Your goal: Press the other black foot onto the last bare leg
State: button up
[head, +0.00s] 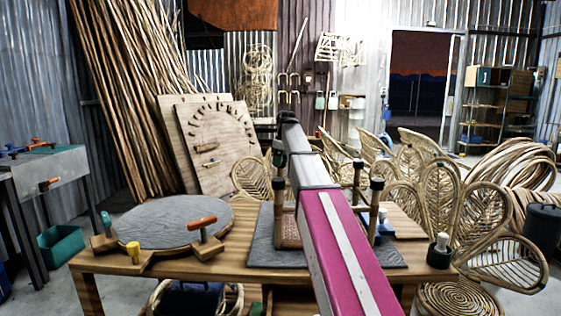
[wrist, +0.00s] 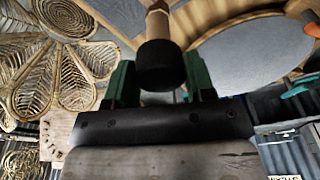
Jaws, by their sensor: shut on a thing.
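In the wrist view, my gripper (wrist: 158,88) has its green fingers closed on either side of a black foot (wrist: 160,62). A tan leg (wrist: 157,27) runs on from that foot in line with it. I cannot tell how far the foot sits over the leg's end. In the head view, my gripper (head: 279,152) is at the top of the left upright leg, partly hidden by my arm. Two more upright legs carry dark tops (head: 358,166) (head: 377,184) to the right of my arm.
A black pot with a white top (head: 440,248) stands at right. Rattan chairs (head: 440,205) stand behind the right side.

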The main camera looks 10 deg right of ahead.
jog(key=shift+f, duration=0.1)
dwell(0.3)
jog(key=o, duration=1)
